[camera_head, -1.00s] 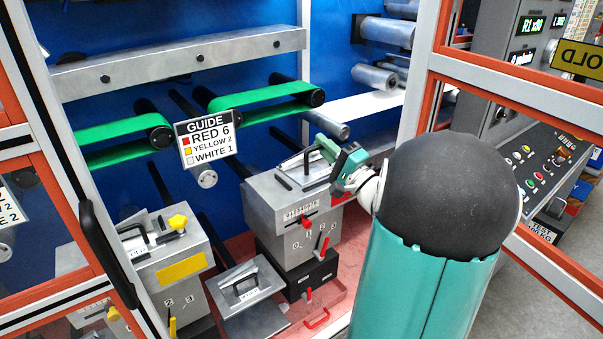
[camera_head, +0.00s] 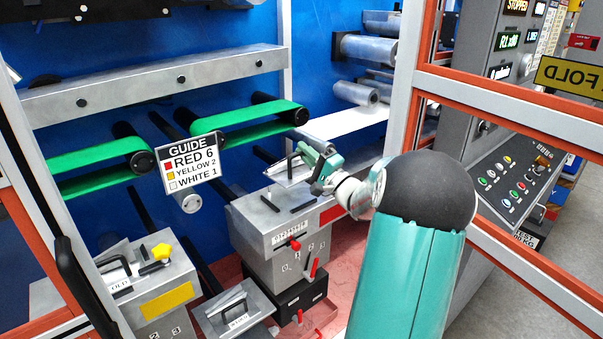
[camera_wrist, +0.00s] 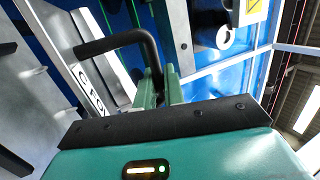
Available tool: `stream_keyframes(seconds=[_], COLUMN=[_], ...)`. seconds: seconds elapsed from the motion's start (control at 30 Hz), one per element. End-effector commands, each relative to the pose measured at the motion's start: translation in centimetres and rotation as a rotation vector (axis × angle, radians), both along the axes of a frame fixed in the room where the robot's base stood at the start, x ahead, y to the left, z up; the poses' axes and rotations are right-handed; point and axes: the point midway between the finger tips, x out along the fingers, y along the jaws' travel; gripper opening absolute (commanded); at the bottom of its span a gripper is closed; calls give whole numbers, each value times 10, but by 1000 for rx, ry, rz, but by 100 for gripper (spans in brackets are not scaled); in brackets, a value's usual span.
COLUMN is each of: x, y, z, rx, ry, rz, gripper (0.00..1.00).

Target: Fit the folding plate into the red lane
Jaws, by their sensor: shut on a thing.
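My gripper (camera_head: 318,160) is shut on the black handle of a grey metal plate (camera_head: 287,172) in the head view. The wrist view shows the fingers (camera_wrist: 160,92) around the black handle bar (camera_wrist: 120,42), with the plate (camera_wrist: 105,75) beside it. Its label is only partly visible. The plate is over the back of a grey block (camera_head: 262,242) with a red stripe, a red knob and black bars on top. I cannot tell whether the plate touches the block. A guide sign (camera_head: 190,165) reads RED 6, YELLOW 2, WHITE 1.
A grey block with a yellow panel (camera_head: 166,302) stands left, with a handled plate on it. Another handled plate (camera_head: 234,312) lies low between the blocks. Green belts (camera_head: 245,130) and rollers run behind. An orange-edged frame post (camera_head: 408,100) stands right, beside a button panel (camera_head: 515,180).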

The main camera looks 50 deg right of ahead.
Motion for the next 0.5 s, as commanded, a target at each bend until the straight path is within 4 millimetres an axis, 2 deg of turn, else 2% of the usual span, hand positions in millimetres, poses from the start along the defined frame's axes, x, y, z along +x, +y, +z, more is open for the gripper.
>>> stream_keyframes(seconds=[0.03,0.2,0.5], x=[5,24,38], y=[-5,-16,-24], z=[-10,-34,-53], rx=[5,3,0], ry=[0,0,-1], rz=[-1,-2,-1], gripper=[0,0,0])
